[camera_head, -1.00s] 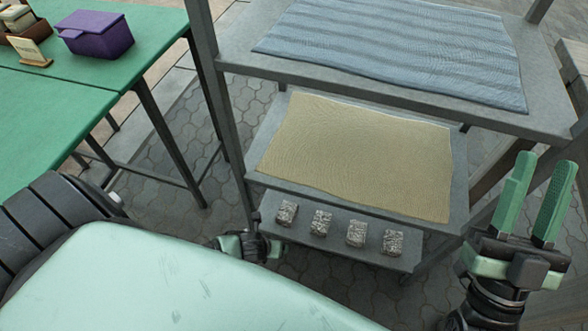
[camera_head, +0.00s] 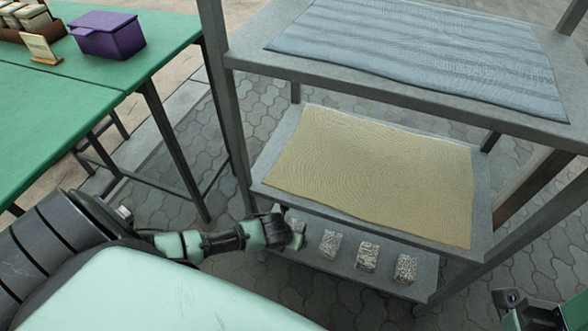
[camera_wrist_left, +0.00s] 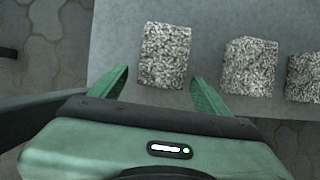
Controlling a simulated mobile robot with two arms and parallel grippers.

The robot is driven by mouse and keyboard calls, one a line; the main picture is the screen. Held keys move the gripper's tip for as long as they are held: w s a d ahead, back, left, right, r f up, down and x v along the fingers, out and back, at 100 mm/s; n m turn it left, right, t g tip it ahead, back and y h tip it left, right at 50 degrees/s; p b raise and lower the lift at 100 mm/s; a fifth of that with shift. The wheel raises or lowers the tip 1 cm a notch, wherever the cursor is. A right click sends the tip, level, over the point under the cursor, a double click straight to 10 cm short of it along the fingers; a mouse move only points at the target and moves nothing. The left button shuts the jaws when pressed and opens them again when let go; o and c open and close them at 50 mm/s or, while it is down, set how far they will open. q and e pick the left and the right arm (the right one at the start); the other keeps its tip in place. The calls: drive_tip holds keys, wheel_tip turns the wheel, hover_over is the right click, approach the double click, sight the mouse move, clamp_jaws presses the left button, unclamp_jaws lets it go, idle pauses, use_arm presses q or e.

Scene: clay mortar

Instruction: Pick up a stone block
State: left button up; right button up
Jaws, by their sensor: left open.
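Several speckled grey stone blocks stand in a row on the low grey shelf (camera_head: 338,262). In the head view I see a second block (camera_head: 330,243), a third block (camera_head: 367,256) and the rightmost block (camera_head: 405,268). The leftmost block is mostly hidden by my left gripper (camera_head: 298,236). In the left wrist view my left gripper (camera_wrist_left: 160,90) is open, with its green fingers on either side of the near edge of one block (camera_wrist_left: 165,56). Another block (camera_wrist_left: 249,67) is to its right. Of my right arm only a part shows at the lower right; its fingers are out of frame.
Above the blocks is a shelf with a tan mat (camera_head: 375,175), and higher a shelf with a blue striped cloth (camera_head: 425,55). Grey rack posts (camera_head: 222,100) stand at the sides. A green table (camera_head: 60,110) with a purple box (camera_head: 108,36) is at the left.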

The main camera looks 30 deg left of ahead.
sight(296, 225)
use_arm(q)
drive_tip(key=w, duration=0.1)
drive_tip(key=w+b, duration=0.1)
drive_tip(key=w, duration=0.1)
drive_tip(key=shift+w+a+f, duration=0.2)
drive_tip(key=shift+a, duration=0.05)
drive_tip(key=shift+w+f+b, duration=0.1)
drive_tip(key=shift+f+b, duration=0.35)
drive_tip(key=shift+b, duration=0.15)
drive_tip(key=shift+r, duration=0.1)
clamp_jaws()
